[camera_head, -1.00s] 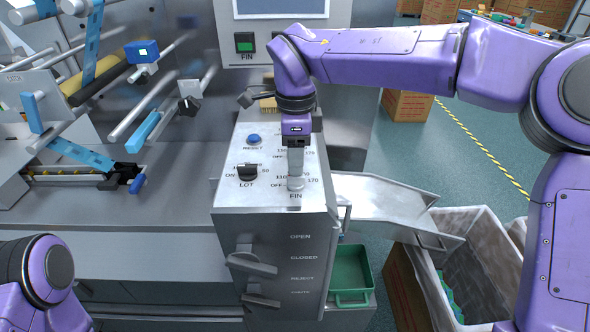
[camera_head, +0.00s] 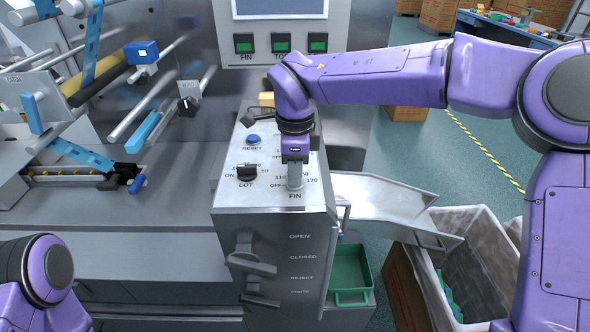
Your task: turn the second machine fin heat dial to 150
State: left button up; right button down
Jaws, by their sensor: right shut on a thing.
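The FIN dial on the sloped control panel (camera_head: 228,199) is hidden under my right gripper (camera_head: 295,186). The gripper points down and is shut on the dial, just above the "FIN" label. Parts of the printed scale show around it: "OFF" and "110" to the left, "170" to the right. The dial's pointer and the 150 mark cannot be made out. My left gripper is out of view; only a part of my left arm shows at the bottom left.
The black LOT knob (camera_head: 247,172) and blue RESET button (camera_head: 254,140) sit left of my right gripper. A metal chute (camera_head: 385,205) runs right, towards a white bin (camera_head: 480,222). A green tray (camera_head: 350,272) sits below.

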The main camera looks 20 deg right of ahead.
jog(key=m+b, duration=0.1)
jog(key=m, duration=0.4)
jog(key=shift+f+m, duration=0.1)
jog(key=shift+m, duration=0.3)
jog(key=m+b, duration=0.2)
jog(key=m, duration=0.3)
jog(key=m+b, duration=0.4)
jog(key=m, duration=0.3)
jog(key=shift+f, duration=0.1)
jog(key=m+b, duration=0.3)
jog(key=shift+m, duration=0.4)
jog(key=shift+m+b, duration=0.65)
jog(key=shift+m, duration=0.25)
jog(key=shift+r, duration=0.2)
